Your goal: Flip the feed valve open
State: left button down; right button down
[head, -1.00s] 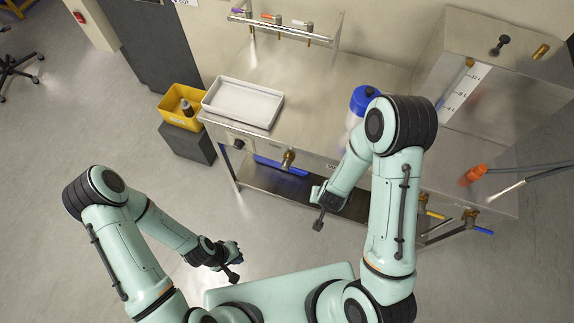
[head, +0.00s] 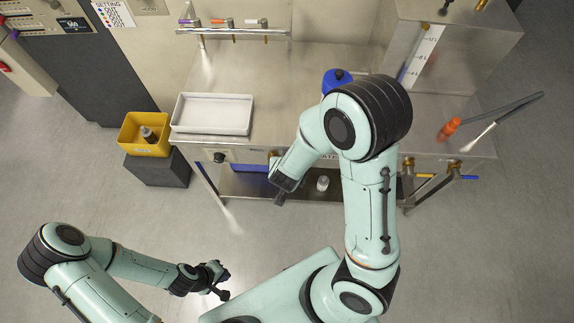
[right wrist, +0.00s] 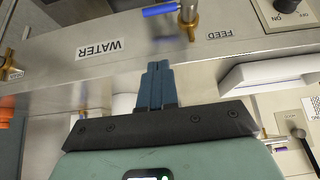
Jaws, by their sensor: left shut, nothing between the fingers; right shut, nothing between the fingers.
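The feed valve is a brass fitting (right wrist: 188,28) with a blue lever (right wrist: 162,10), beside the FEED label (right wrist: 213,33) on the steel panel. In the right wrist view the lever points left from the fitting, along the panel. In the head view the brass fitting (head: 273,156) shows on the bench front, partly hidden by my right arm. My right gripper (head: 279,200) is shut and empty, below and in front of the valve; its fingers show in the right wrist view (right wrist: 158,68), apart from the lever. My left gripper (head: 223,294) is shut and empty, low over open floor.
A WATER label (right wrist: 102,48) is on the same panel. A white tray (head: 212,132) and a blue-capped container (head: 336,78) stand on the bench. A yellow bin (head: 128,138) is at its left. More brass valves (head: 454,168) are at the right. The floor in front is clear.

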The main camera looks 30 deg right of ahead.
jog(key=shift+f, duration=0.1)
